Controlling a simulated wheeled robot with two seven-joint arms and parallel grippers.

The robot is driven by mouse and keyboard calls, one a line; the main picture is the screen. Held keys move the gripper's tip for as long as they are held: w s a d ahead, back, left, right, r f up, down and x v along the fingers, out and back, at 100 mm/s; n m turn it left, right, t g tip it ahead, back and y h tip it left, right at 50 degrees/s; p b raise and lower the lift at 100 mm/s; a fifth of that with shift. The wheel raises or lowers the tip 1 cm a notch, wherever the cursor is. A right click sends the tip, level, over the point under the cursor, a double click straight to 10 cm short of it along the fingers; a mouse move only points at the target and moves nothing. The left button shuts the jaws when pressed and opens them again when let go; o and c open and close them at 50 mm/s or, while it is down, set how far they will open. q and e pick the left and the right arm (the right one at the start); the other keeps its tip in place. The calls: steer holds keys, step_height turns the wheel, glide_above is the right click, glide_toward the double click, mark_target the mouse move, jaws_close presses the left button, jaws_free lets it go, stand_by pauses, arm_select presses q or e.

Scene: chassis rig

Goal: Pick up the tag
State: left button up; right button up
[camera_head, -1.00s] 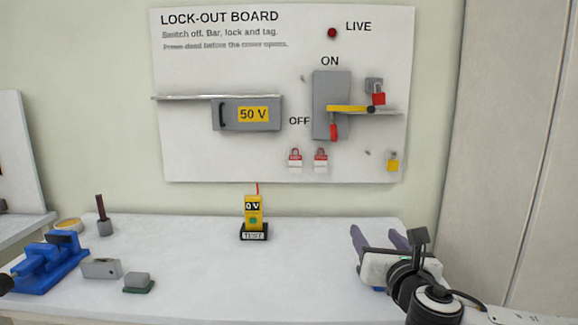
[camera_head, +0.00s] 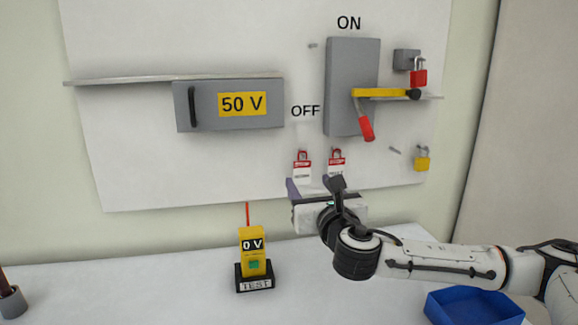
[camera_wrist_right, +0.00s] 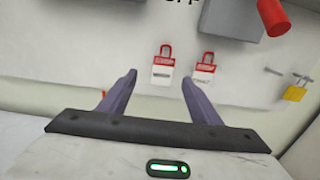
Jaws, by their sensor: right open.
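Two red-and-white tags hang side by side low on the board, a left tag (camera_head: 302,168) and a right tag (camera_head: 336,160). In the right wrist view the left tag (camera_wrist_right: 163,72) shows between the finger directions, and the right tag (camera_wrist_right: 203,70) is just beyond the right finger. My right gripper (camera_head: 313,187) is open and empty, just below the tags in the head view and pointing at the board. It partly covers the lower edge of the right tag in the head view. I cannot tell the exact gap to the tags. My left gripper is not in view.
Above are the grey switch box (camera_head: 346,70) with red handle and yellow bar (camera_head: 385,93), and a red padlock (camera_head: 418,77). A yellow padlock (camera_head: 422,161) hangs right. A yellow tester (camera_head: 252,262) and blue tray (camera_head: 470,309) are on the table.

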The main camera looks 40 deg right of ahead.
mark_target(302, 170)
steer(key=shift+d+p+x, duration=0.15)
steer(key=shift+p+x, duration=0.1)
steer(key=shift+x, duration=1.75)
steer(key=shift+d+p+x, duration=0.15)
steer(key=shift+p+x, duration=0.05)
steer(key=shift+x, duration=1.8)
steer(key=shift+s+f, duration=0.15)
steer(key=shift+s, duration=0.05)
steer(key=c, duration=1.1)
